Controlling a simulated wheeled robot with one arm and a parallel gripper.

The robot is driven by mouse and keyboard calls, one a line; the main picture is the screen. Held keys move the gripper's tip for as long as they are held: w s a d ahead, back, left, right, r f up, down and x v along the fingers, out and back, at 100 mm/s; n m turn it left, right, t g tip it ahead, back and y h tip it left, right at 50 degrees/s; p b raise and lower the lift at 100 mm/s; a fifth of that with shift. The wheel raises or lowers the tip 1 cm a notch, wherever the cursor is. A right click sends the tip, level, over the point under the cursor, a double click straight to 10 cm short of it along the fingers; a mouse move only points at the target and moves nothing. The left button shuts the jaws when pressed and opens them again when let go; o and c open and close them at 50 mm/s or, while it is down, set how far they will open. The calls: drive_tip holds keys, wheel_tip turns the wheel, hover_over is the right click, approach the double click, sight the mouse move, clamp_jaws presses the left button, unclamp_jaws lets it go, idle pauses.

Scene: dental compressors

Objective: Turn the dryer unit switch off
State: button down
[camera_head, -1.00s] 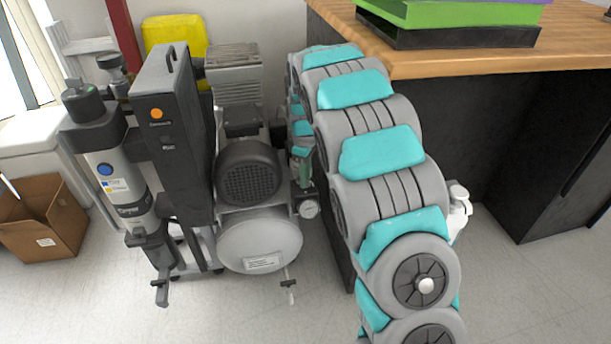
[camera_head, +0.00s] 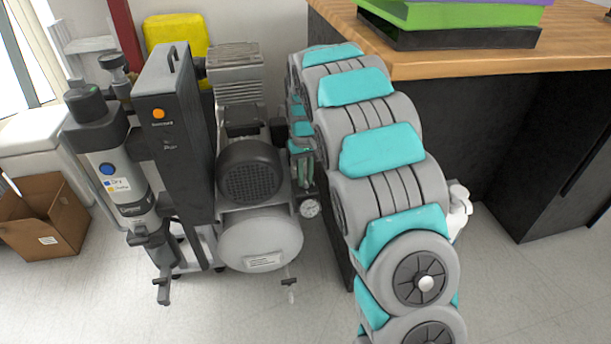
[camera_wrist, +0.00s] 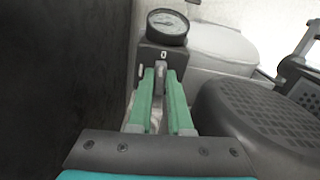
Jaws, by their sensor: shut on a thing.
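My gripper (camera_wrist: 160,100) has green fingers, closed on a narrow grey switch lever (camera_wrist: 160,78) in the wrist view. The lever sits on a small dark switch box (camera_wrist: 162,54) marked "0", with a round pressure gauge (camera_wrist: 167,22) at its end. In the head view my gripper (camera_head: 304,168) is partly hidden by my arm, and the gauge (camera_head: 310,208) shows just below it. The fingers cover part of the lever, and its full angle is hard to read. The compressor unit (camera_head: 250,175) stands to the left of my gripper, with a tall dark housing (camera_head: 180,150).
A dark cabinet side (camera_wrist: 65,70) is close on the left in the wrist view. A ribbed black motor cover (camera_wrist: 262,125) is close on the right. A wood-topped desk (camera_head: 450,66) stands right of my arm. A cardboard box (camera_head: 45,218) lies at left.

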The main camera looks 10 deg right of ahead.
sight(305, 180)
drive_tip(key=shift+m, duration=0.7)
drive_tip(key=c, duration=0.8)
unclamp_jaws()
drive_tip(key=shift+c, duration=0.2)
wheel_tip(305, 180, up, 7)
drive_tip(key=shift+r, duration=0.45)
